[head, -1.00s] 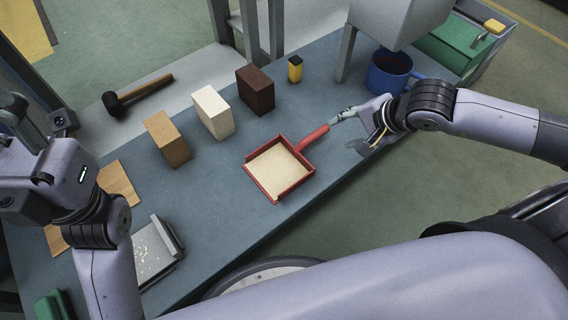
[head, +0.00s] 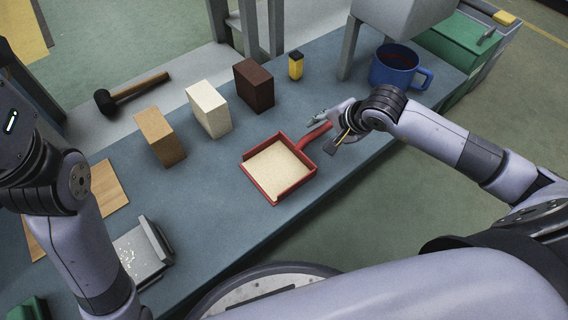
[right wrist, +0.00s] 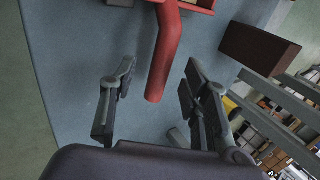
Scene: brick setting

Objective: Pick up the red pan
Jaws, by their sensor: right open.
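The red pan (head: 262,187) is a square dustpan-like tray with pale granular material in it, lying on the blue-grey table. Its red handle (head: 315,134) points to the upper right. My right gripper (head: 322,132) is open at the handle's end. In the right wrist view the handle (right wrist: 163,60) reaches down between the two spread fingers of the right gripper (right wrist: 155,95), and neither finger appears to touch it. My left arm shows at the left of the head view, but its fingers are out of the picture.
Tan (head: 160,137), cream (head: 209,109) and dark brown (head: 254,85) blocks stand behind the pan. A yellow-black item (head: 296,65), a blue mug (head: 393,68) and a mallet (head: 130,93) are farther back. A metal scale-like tray (head: 140,258) is front left.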

